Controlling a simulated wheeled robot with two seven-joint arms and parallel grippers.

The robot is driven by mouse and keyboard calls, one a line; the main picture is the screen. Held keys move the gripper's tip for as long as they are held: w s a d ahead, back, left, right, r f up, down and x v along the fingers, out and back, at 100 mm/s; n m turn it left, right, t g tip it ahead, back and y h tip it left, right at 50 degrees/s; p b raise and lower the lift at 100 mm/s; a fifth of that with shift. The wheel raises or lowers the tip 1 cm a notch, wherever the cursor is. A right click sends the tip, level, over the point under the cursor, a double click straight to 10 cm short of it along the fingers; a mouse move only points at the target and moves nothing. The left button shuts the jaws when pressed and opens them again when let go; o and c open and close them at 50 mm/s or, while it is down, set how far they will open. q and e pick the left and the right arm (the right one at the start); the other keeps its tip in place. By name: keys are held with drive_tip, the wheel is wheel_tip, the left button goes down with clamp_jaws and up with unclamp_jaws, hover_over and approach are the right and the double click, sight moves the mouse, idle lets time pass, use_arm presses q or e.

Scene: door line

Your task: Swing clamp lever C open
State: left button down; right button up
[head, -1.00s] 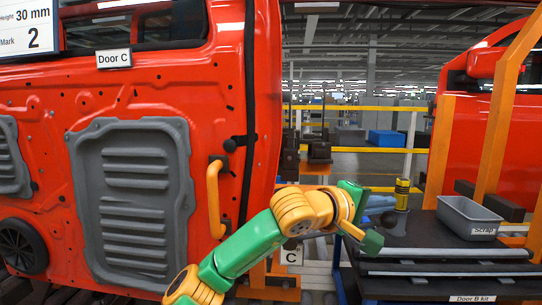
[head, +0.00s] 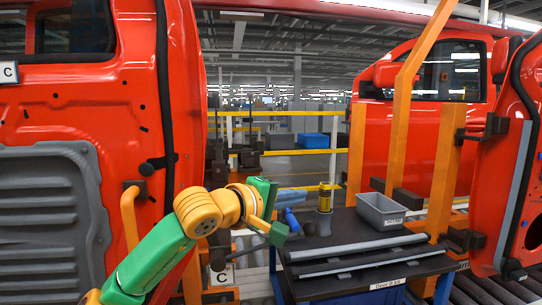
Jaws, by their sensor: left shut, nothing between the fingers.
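A small tag marked C (head: 221,276) sits low on an orange fixture (head: 192,278), beside the edge of the red door C (head: 140,45). A dark knobbed part (head: 218,262) just above this tag looks like clamp lever C. It is small and partly behind my arm, so I cannot tell its angle. My left gripper (head: 277,234) is shut and empty, at the end of the green and orange arm, above and to the right of the tag. I cannot see it touching the lever. My right gripper is out of view.
A dark cart (head: 352,272) stands right of my gripper, with a grey scrap bin (head: 381,211), a yellow and black tool (head: 325,197) and grey strips on it. Orange posts (head: 398,125) and another red door (head: 500,190) stand at right. Yellow rails (head: 300,152) cross behind.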

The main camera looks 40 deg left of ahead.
use_arm(q)
drive_tip(key=s+d+r, duration=0.1)
drive_tip(key=s+r, duration=0.5)
drive_tip(key=r, duration=0.1)
drive_tip(key=shift+s+d+p, duration=0.15)
drive_tip(key=shift+d+p, duration=0.15)
drive_tip(key=shift+d, duration=0.05)
drive_tip(key=shift+f, duration=0.1)
